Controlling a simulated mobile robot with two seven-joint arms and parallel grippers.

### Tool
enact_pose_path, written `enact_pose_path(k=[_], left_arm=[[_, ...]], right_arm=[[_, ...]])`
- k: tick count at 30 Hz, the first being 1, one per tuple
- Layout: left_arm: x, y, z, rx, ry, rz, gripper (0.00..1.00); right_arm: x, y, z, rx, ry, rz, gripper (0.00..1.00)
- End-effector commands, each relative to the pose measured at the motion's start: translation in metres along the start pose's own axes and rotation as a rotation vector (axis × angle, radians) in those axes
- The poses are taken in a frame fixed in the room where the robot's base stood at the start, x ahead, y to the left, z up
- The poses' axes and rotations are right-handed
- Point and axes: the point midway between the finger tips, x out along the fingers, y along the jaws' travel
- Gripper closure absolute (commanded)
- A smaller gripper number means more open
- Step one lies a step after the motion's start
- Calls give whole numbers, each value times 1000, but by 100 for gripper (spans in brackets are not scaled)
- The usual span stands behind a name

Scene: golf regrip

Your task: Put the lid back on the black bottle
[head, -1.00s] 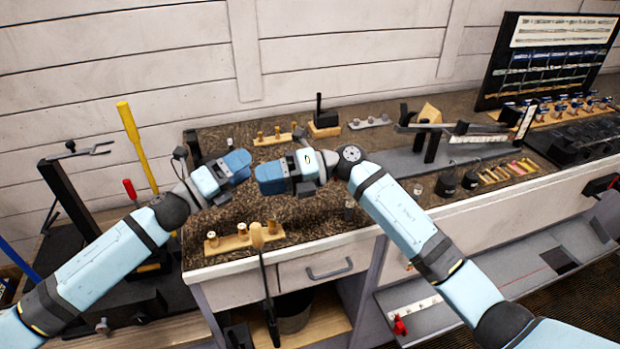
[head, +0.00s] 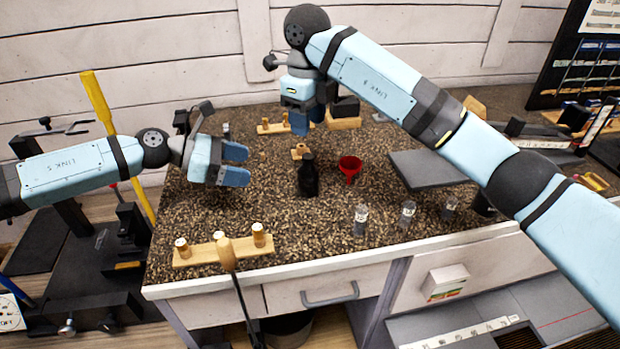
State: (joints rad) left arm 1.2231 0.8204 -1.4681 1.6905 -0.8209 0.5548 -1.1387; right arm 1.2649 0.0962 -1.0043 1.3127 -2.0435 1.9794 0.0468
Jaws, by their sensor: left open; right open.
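The black bottle (head: 308,180) stands upright on the speckled worktop in the middle of the head view, its narrow neck pointing up. My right gripper (head: 300,124) points down behind and above the bottle, close to a small wooden piece (head: 300,151). It is open; its fingers overlap in this view, and I see nothing held between them.
A red funnel (head: 350,166) stands right of the bottle. Small clear bottles (head: 360,219) line the front right. A wooden block with pegs (head: 224,248) lies at the front left edge. A grey plate (head: 428,168) is to the right. Worktop between bottle and front edge is clear.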

Motion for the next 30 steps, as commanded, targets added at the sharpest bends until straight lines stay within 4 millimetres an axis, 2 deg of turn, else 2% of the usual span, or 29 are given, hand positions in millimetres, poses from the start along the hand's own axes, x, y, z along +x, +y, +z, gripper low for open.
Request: enact_pose_path(k=[7,11,24,30], left_arm=[[3,0,1,-2,-2,-1,28],[16,0,2,-2,-3,-1,28],[99,0,1,-2,-2,-1,28],[127,0,1,-3,-3,-1,28]], right_arm=[[0,0,0,0,-2,3,54],[0,0,0,-1,-2,4,54],[0,0,0,-1,-3,5,54],[0,0,0,-1,-3,5,54]])
